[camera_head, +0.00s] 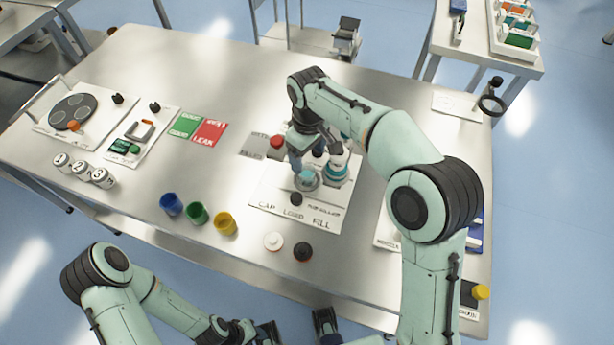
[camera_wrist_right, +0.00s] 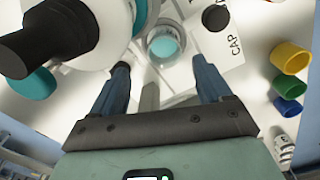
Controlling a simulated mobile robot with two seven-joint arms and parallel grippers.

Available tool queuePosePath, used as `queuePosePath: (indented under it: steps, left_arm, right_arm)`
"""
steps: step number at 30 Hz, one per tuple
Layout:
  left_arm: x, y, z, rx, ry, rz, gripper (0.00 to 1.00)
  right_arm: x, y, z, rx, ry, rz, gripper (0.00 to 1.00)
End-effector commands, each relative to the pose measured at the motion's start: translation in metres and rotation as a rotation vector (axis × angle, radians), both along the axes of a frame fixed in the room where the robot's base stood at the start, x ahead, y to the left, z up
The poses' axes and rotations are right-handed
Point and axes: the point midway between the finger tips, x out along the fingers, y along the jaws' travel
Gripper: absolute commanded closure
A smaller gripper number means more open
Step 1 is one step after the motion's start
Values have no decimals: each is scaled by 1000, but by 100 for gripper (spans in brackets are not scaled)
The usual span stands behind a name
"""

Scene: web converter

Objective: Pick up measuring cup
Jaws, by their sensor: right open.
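A small clear cup with teal contents, which I take to be the measuring cup (camera_head: 308,181), stands on the white CAP / LOAD / FILL sheet (camera_head: 326,216). In the right wrist view the cup (camera_wrist_right: 165,44) shows just beyond and between the two blue fingertips. My right gripper (camera_head: 300,163) is open and above the cup, with nothing between its fingers (camera_wrist_right: 161,64); I cannot tell whether a finger touches the cup. My left gripper (camera_head: 268,334) is low at the bottom edge, away from the table top, partly cut off, and its opening is unclear.
A white bottle with a teal band (camera_head: 337,164) stands close beside the cup. Blue (camera_head: 171,204), green (camera_head: 197,213) and yellow (camera_head: 225,222) cups stand left of the sheet. A white cap (camera_head: 273,241) and a black cap (camera_head: 303,252) lie in front.

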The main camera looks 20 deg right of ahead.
Motion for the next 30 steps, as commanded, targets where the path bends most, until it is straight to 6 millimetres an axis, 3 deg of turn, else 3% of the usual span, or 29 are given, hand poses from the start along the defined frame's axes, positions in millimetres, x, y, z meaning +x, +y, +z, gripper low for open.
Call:
queuePosePath:
  steps: [8, 16, 26, 30]
  left_arm:
    - [-1, 0, -4, 0, 1, 0, 57]
    - [-3, 0, -11, 0, 3, -1, 57]
    - [-3, 0, -11, 0, 3, -1, 57]
    - [-3, 0, -11, 0, 3, -1, 57]
  right_arm:
    - [-1, 1, -24, 1, 1, 0, 22]
    - [-6, 5, -63, 0, 2, 0, 22]
    - [-6, 5, -70, 1, -1, 0, 22]
    - [-6, 5, -69, 1, -1, 0, 64]
